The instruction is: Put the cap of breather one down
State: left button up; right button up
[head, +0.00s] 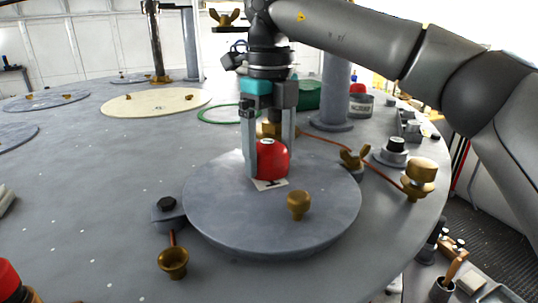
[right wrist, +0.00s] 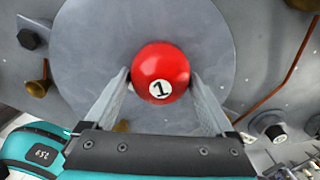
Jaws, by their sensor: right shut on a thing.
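A round red cap (head: 273,160) with a pale disc on top is between the fingers of my right gripper (head: 268,165), which is shut on it. In the right wrist view the cap (right wrist: 160,66) shows a white disc with the number 1, and the fingers of the gripper (right wrist: 161,80) press its sides. The cap is over a round grey lid (head: 225,205), just by a white label (head: 270,184) on it. I cannot tell whether the cap touches the lid. My left gripper is not in view.
A brass knob (head: 299,203) stands on the lid's front. Brass fittings (head: 418,178) stand to the right. Another red-topped thing (head: 9,280) is at the lower left. The left deck is mostly clear.

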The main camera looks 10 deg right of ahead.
aim_at(269, 142)
jog(key=shift+f, duration=0.1)
jog(key=o, duration=1)
jog(key=shift+o, duration=0.2)
jog(key=shift+r, duration=0.25)
notch_tip(269, 142, up, 7)
jog(key=shift+r, duration=0.15)
jog(key=shift+r+p, duration=0.8)
jog(key=shift+r, duration=1.45)
